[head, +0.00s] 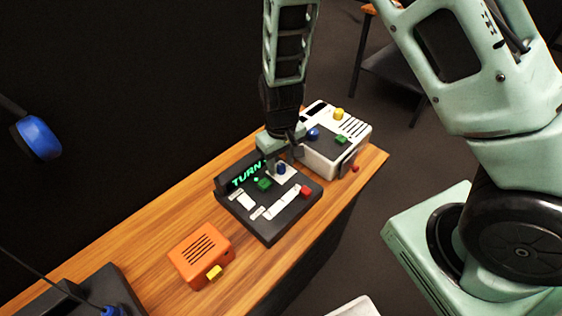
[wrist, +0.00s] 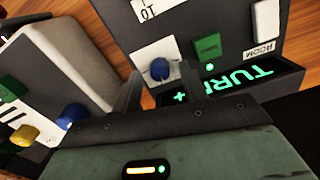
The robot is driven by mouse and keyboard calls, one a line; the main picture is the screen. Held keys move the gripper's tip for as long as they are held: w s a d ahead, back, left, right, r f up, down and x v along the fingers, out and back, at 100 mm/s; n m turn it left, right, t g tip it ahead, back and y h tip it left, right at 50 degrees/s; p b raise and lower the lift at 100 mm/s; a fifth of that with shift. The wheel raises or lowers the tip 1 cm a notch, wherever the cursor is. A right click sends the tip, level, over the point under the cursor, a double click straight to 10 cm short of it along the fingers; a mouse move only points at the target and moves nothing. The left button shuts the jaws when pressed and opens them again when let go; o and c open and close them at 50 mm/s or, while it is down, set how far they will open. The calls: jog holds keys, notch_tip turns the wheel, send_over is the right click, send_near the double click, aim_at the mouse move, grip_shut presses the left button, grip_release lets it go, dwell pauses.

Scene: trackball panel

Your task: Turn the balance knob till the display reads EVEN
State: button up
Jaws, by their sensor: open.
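The dark control panel (head: 272,232) lies on the wooden counter. Its display (head: 248,174) glows green and shows "TURN"; in the wrist view the display (wrist: 240,82) also shows a "+". A blue knob (head: 281,169) stands on a white plate on the panel, and it also shows in the wrist view (wrist: 160,69). I cannot read a label naming it as balance. My gripper (head: 283,153) is above the panel, pointing down. In the wrist view its fingers (wrist: 161,88) are apart, on either side of the blue knob in the picture; contact cannot be told.
A green control (head: 264,184) sits close to the blue knob, and a red one (head: 306,191) is farther right. A white box (head: 346,160) with coloured knobs stands close behind the panel. An orange box (head: 201,255) is at front left. Bare counter lies between the orange box and panel.

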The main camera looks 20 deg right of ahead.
jog(key=shift+f, duration=0.35)
grip_shut()
jog(key=m+p, duration=0.1)
jog(key=m, duration=0.2)
jog(key=shift+r+m+p, duration=0.1)
jog(key=shift+m+p, duration=0.75)
jog(key=shift+m, duration=1.15)
